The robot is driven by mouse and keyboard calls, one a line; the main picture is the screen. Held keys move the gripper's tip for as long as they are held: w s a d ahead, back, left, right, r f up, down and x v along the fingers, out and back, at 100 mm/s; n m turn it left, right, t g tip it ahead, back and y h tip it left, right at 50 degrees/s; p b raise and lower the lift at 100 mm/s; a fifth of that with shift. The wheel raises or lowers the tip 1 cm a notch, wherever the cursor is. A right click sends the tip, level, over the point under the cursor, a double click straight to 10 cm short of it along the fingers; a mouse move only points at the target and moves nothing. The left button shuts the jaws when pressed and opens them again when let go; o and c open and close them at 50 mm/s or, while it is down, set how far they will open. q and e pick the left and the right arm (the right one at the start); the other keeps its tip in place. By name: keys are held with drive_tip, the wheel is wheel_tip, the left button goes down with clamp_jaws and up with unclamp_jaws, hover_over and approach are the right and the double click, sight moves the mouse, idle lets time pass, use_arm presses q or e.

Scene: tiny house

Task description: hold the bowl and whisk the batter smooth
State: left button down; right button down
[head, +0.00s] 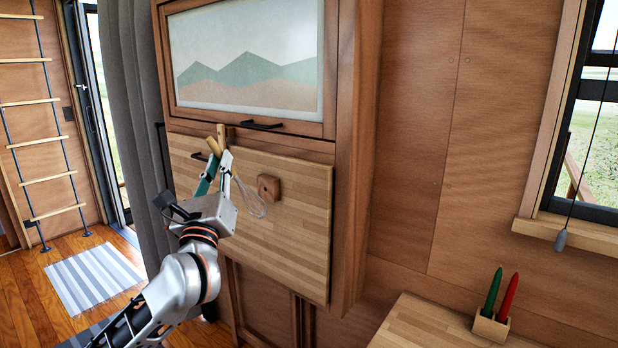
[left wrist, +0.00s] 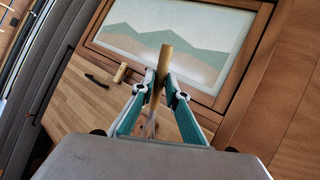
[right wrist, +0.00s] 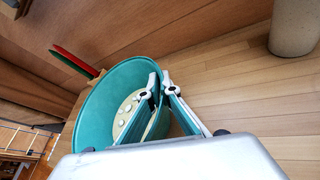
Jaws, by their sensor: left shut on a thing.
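My left gripper (head: 222,162) is shut on the wooden handle (left wrist: 162,62) of the whisk. The whisk's wire loops (head: 250,200) hang down to the right in the head view, in front of a wooden cabinet panel. In the right wrist view the teal bowl (right wrist: 88,112) holds pale batter (right wrist: 124,112) with several light lumps. My right gripper (right wrist: 160,80) is closed on the bowl's wall at the rim, one finger on the inner side and one outside. Neither the bowl nor my right gripper shows in the head view. The whisk is apart from the bowl.
A cabinet with a mountain picture (head: 248,60) and a fold-down panel (head: 300,240) stands behind my left gripper. A wooden counter (head: 425,328) at lower right carries a block (head: 490,326) with a green and a red stick. A pale cylinder (right wrist: 295,28) stands at upper right in the right wrist view.

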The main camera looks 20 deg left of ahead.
use_arm(q)
drive_tip(key=w+d+m+g+h, duration=0.1)
drive_tip(key=w+d+m+h, duration=0.45)
drive_tip(key=d, duration=0.75)
drive_tip(key=w+d+m+h, duration=0.25)
drive_tip(key=d+h, duration=0.55)
drive_tip(key=d, duration=0.6)
drive_tip(key=w+d+m+g+h, duration=0.1)
drive_tip(key=w+d+m+h, duration=0.4)
drive_tip(key=d, duration=0.8)
drive_tip(key=s+d+m+g+h, duration=0.3)
drive_tip(key=s+d+h, duration=0.1)
drive_tip(key=d, duration=0.7)
drive_tip(key=s+d+m+g+h, duration=0.2)
drive_tip(key=s+d+g+h, duration=0.15)
drive_tip(key=d, duration=0.75)
drive_tip(key=s+d+f+m+g+h, duration=0.1)
drive_tip(key=s+d+f+m+g, duration=0.2)
drive_tip(key=d, duration=0.5)
drive_tip(key=s+d+f+m+g, duration=0.25)
drive_tip(key=d+f, duration=0.25)
drive_tip(key=d, duration=0.4)
wheel_tip(320, 180, down, 14)
drive_tip(key=shift+n+g, duration=0.35)
drive_tip(key=shift+g, duration=0.05)
drive_tip(key=shift+w+a+r, duration=0.1)
drive_tip(key=shift+a, duration=0.1)
